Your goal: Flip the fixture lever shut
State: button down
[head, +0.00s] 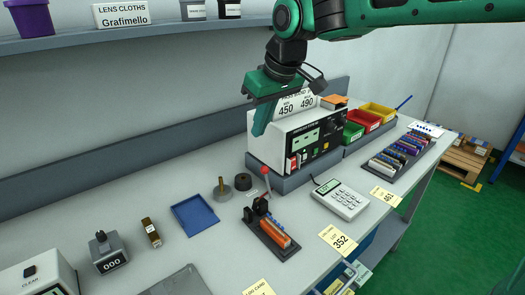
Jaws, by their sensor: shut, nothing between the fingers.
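The fixture (262,232) is a dark plate on the bench, with a black clamp body at its back end and an orange block lying along its front part. Its lever (267,182) is a thin rod with a red knob, standing roughly upright from the black clamp. My gripper (262,130) is green and points down, above and behind the lever, apart from it. Its fingers are together with nothing held. It is in front of the left part of the white test instrument.
The white instrument (330,137) stands behind the fixture. A black roll (243,181) and a round piece with a peg (222,191) sit just behind. A shelf (150,33) runs above.

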jog(key=shift+w+a, duration=0.15)
notch_tip(320, 180, down, 9)
jog(key=shift+d+f, duration=0.2)
dwell(0.9)
dwell(0.4)
